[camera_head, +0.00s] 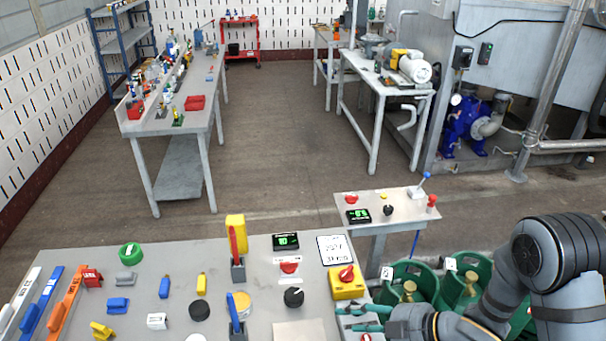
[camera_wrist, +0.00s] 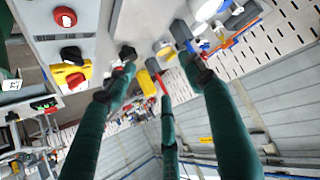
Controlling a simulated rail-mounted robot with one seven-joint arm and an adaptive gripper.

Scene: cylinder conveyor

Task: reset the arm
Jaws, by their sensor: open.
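My arm (camera_head: 566,262) comes in from the lower right in the head view, bent at a dark joint. My gripper (camera_head: 354,318) is at the bottom of that view, pointing left at the right edge of the near grey table (camera_head: 140,261). Its teal fingers are spread and empty. In the wrist view, my gripper (camera_wrist: 160,78) shows three long teal fingers standing apart, with nothing between them. Behind the fingers are the table's controls, tilted in the picture. Whether a finger touches the table cannot be told.
Green gas cylinders (camera_head: 463,288) stand under my arm. A yellow box with a red knob (camera_head: 347,281) is just above the fingers. Levers (camera_head: 236,255), buttons and small coloured blocks fill the near table. A small control table (camera_head: 410,208) stands behind; the floor beyond is clear.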

